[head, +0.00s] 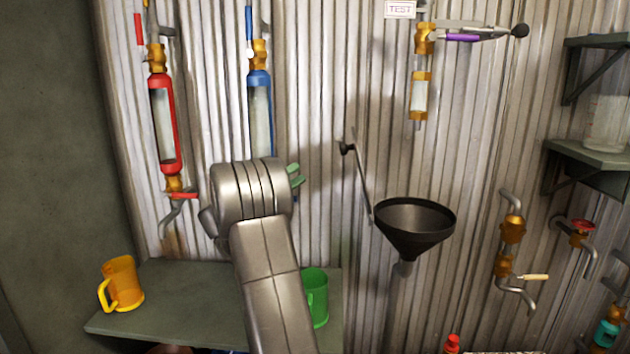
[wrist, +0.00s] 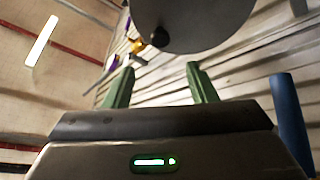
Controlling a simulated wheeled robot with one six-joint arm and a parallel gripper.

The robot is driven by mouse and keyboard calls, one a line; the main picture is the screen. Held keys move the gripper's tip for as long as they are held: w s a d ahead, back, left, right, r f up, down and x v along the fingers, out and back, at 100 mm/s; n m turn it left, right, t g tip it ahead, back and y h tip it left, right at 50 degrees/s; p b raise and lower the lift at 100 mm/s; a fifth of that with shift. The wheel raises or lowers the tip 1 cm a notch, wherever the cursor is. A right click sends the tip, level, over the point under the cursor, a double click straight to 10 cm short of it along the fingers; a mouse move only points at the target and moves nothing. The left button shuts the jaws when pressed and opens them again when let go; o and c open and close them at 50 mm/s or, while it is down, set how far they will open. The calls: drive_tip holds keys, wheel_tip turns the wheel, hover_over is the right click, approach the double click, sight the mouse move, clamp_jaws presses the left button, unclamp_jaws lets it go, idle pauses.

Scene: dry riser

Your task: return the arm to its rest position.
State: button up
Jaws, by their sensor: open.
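My gripper (wrist: 160,90) shows in the wrist view with its two green fingers apart and nothing between them. In the head view my grey arm rises from the bottom centre, and the green fingertips (head: 295,176) show just right of its wrist. They are in front of the corrugated wall, to the right of the blue cylinder (head: 260,115). The arm hides the lower end of that cylinder and part of the shelf behind it. In the wrist view a large grey round thing (wrist: 195,20) lies beyond the fingers, and a blue rod (wrist: 290,115) stands at the right.
A green mug (head: 317,298) stands close beside my arm on the shelf (head: 190,310), with an orange mug (head: 122,285) at its left. A black funnel (head: 415,218) and a thin lever (head: 360,180) are to the right. A red cylinder (head: 162,120) hangs left.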

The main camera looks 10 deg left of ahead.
drive_tip(key=b+x, duration=0.2)
drive_tip(key=x, duration=1.1)
drive_tip(key=shift+s+d, duration=0.1)
drive_tip(key=shift+d, duration=0.05)
